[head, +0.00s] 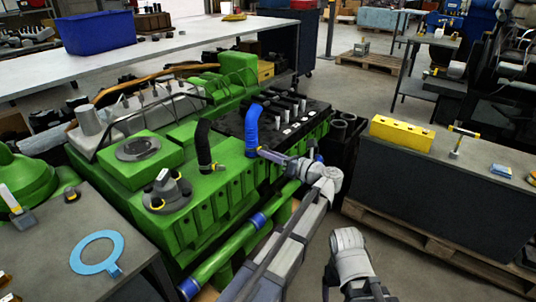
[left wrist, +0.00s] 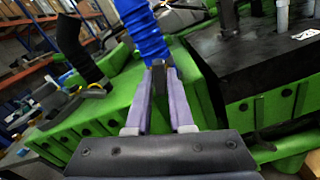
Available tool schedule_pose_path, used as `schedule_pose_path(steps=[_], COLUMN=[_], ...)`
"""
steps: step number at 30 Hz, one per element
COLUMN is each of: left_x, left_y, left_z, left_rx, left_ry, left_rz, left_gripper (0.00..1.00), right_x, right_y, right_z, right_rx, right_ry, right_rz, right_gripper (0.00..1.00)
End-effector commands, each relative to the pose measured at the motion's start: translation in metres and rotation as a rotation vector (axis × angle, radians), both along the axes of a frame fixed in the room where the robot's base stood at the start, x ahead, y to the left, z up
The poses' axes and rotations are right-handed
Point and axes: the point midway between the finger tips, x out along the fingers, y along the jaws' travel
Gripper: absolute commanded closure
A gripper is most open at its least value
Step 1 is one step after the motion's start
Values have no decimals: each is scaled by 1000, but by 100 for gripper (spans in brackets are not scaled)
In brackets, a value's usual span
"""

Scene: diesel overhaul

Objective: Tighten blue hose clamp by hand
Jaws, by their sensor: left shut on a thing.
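The blue hose (head: 252,128) stands upright out of the green engine block (head: 225,165), beside a black hose (head: 203,145). My left gripper (head: 262,152) reaches in from the right at the foot of the blue hose. In the left wrist view the ribbed blue hose (left wrist: 145,35) rises just beyond my fingertips (left wrist: 158,68). The fingers are shut on a small dark piece at the hose's foot, which looks like part of the blue hose clamp. The fingers hide most of the clamp, and how tight it is cannot be seen.
A black hose with a yellow-tabbed clamp (head: 214,167) stands left of the blue hose. A black cover (head: 285,115) lies behind. A grey bench (head: 30,250) with a light-blue ring (head: 96,253) is at left. A dark bench with a yellow block (head: 402,133) is at right.

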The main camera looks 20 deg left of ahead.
Motion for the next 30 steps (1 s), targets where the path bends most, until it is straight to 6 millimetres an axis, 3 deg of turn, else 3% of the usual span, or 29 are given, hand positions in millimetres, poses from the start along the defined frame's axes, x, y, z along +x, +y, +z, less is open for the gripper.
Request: schedule_pose_path(steps=[14, 30], left_x=[0, 0], left_y=[0, 0], left_z=[0, 0], left_rx=[14, 140], left_ry=[38, 387], left_rz=[0, 0], left_gripper=[100, 100], right_x=[0, 0], right_y=[0, 0], right_z=[0, 0], right_rx=[0, 0], right_ry=[0, 0], right_rz=[0, 0], right_gripper=[19, 19])
